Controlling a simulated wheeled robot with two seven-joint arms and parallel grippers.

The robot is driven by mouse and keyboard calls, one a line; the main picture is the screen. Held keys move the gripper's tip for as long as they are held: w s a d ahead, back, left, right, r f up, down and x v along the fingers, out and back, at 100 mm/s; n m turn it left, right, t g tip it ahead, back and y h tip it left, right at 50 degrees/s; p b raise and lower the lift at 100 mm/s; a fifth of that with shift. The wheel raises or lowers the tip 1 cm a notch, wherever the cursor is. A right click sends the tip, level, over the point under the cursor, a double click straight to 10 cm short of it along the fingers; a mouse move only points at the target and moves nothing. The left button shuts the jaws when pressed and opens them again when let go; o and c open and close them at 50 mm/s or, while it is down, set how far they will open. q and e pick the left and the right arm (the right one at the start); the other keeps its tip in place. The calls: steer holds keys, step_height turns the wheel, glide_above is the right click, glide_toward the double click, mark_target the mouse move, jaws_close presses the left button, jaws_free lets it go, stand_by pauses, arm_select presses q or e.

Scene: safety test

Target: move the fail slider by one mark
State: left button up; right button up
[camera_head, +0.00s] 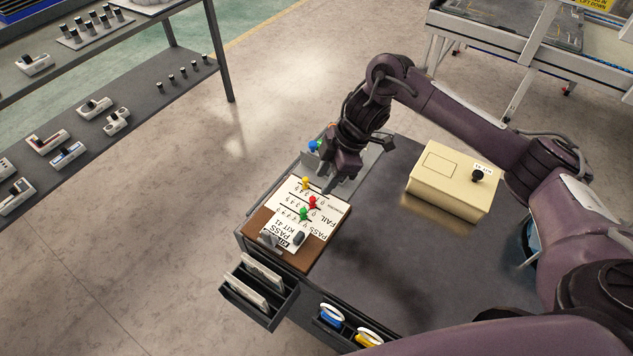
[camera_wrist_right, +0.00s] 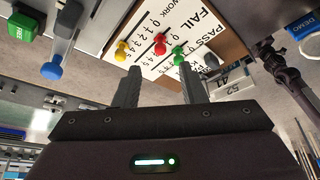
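A white score board (camera_head: 328,229) on a brown base lies at the left front of the dark table. It carries a yellow knob (camera_head: 305,183), a red knob (camera_head: 312,202) and a green knob (camera_head: 304,214) on numbered scales. The red knob appears to be on the FAIL row. In the right wrist view, the yellow knob (camera_wrist_right: 122,48), red knob (camera_wrist_right: 160,42) and green knob (camera_wrist_right: 178,56) lie beyond my fingertips. My right gripper (camera_head: 334,182) is open, with an empty gap between its fingers (camera_wrist_right: 160,72), just behind the board. My left gripper is not in view.
A cream box (camera_head: 448,190) with a black knob stands right of the board. A grey plate with a blue knob (camera_head: 313,146) is behind the board. A drawer (camera_head: 262,290) juts out at the front. The table's middle is clear.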

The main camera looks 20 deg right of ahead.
mark_target(313, 198)
steer(key=x, duration=0.4)
steer(key=shift+s+a+f, duration=0.1)
steer(key=shift+s+f, duration=0.05)
steer(key=shift+x, duration=0.95)
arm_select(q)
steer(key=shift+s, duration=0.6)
arm_select(e)
jaws_close()
